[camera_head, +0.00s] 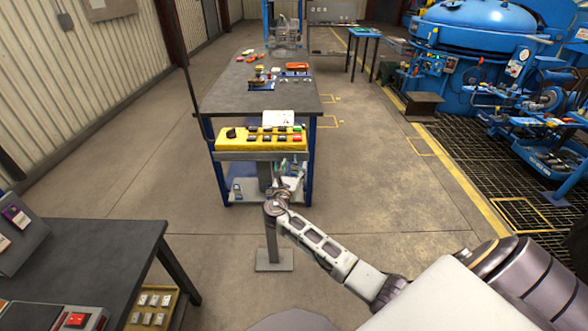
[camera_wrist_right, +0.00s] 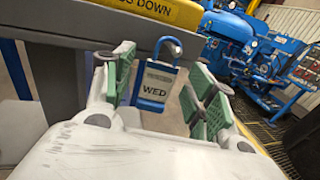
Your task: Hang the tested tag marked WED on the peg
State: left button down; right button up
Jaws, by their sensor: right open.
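A blue tag (camera_wrist_right: 151,108) marked WED, with a pale label and a blue loop on top, is upright in the right wrist view. My right gripper (camera_wrist_right: 155,92) is open, with its green-padded fingers on either side of the tag and visible gaps to it. In the head view my right gripper (camera_head: 290,183) is small, just below the front of the yellow control box. The peg is not clearly distinguishable; I cannot tell what the tag's loop hangs on. My left gripper is not in view.
The yellow control box (camera_head: 262,138) with several buttons stands on a post before the dark workbench (camera_head: 260,98). A grey bar (camera_wrist_right: 75,62) runs behind the fingers. A dark table (camera_head: 100,255) is at lower left. Blue furnace equipment (camera_head: 480,55) stands at right. The floor between is clear.

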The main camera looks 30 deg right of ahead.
jog(key=v, duration=1.1)
jog(key=shift+a, duration=0.2)
jog(key=shift+r, duration=0.1)
jog(key=shift+m, duration=0.3)
